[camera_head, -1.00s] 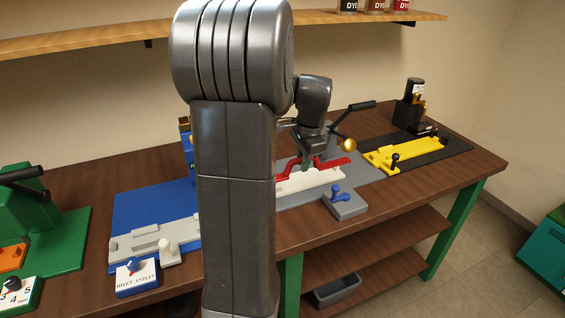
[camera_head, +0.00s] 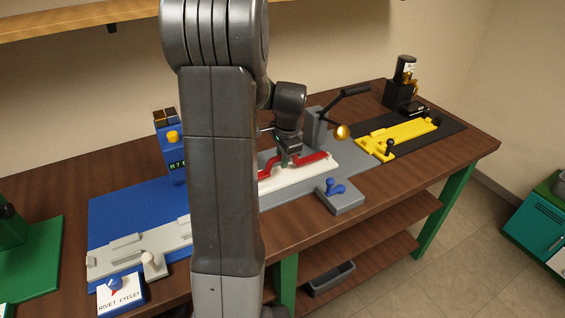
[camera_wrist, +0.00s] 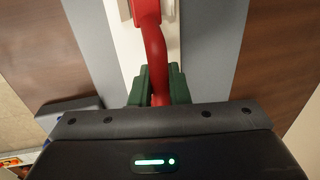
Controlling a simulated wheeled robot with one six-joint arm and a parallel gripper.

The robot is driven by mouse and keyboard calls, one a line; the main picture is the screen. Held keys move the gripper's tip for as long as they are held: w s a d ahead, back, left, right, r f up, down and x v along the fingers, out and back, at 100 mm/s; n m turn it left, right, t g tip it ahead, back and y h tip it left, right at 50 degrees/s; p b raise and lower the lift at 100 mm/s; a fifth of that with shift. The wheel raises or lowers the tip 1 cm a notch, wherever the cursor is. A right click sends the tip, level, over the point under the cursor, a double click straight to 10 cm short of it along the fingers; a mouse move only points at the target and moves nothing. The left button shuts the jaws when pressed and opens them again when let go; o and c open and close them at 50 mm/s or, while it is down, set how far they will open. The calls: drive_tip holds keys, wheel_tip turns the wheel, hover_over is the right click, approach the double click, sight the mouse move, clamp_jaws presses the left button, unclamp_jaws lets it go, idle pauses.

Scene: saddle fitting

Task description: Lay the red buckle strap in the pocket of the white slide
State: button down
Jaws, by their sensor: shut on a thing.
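The red buckle strap (camera_head: 314,158) lies lengthwise along the white slide (camera_head: 300,179), on or just above it. I cannot tell whether it sits down in the pocket. My gripper (camera_head: 287,161) is over the middle of the slide and shut on the strap. In the wrist view, the green fingers of my gripper (camera_wrist: 159,88) close on both sides of the red strap (camera_wrist: 155,50), with the white slide (camera_wrist: 125,40) beneath. The slide's left end is hidden behind my arm in the head view.
A lever press with a brass ball (camera_head: 342,132) stands just behind the slide. A grey block with a blue knob (camera_head: 334,190) is in front of it. A yellow fixture (camera_head: 405,135) is to the right, and a blue station (camera_head: 130,215) to the left.

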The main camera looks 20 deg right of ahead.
drive_tip(key=shift+f, duration=0.95)
drive_tip(key=shift+f, duration=0.1)
drive_tip(key=c, duration=1.4)
unclamp_jaws()
drive_tip(key=r, duration=0.4)
drive_tip(key=s+r, duration=0.1)
drive_tip(key=r, duration=0.3)
drive_tip(key=s+r, duration=0.1)
drive_tip(key=r, duration=0.3)
drive_tip(key=shift+s+d, duration=0.15)
